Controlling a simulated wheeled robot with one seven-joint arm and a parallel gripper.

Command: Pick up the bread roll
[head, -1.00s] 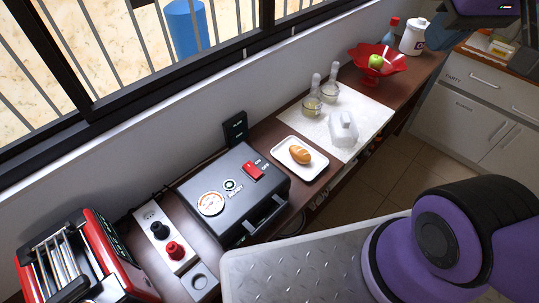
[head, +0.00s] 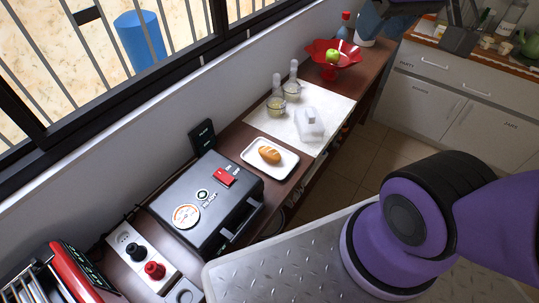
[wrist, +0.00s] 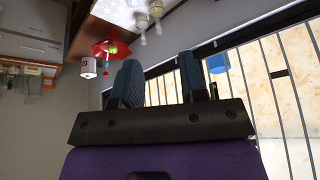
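The bread roll (head: 269,155) is small and golden brown. It lies on a white square plate (head: 287,170) on the brown counter, in the middle of the head view. My gripper (wrist: 163,75) shows in the wrist view with its two dark blue fingers apart and nothing between them. In the head view it is partly in view at the top edge, raised and far from the roll. The roll is not visible in the wrist view.
A black waffle-maker-like appliance (head: 205,205) stands just left of the plate. Two glass bottles (head: 276,95) and a clear lidded dish (head: 309,124) stand on a pale mat behind it. A red bowl (head: 322,68) with a green apple is farther back. A red toaster (head: 65,275) is front left.

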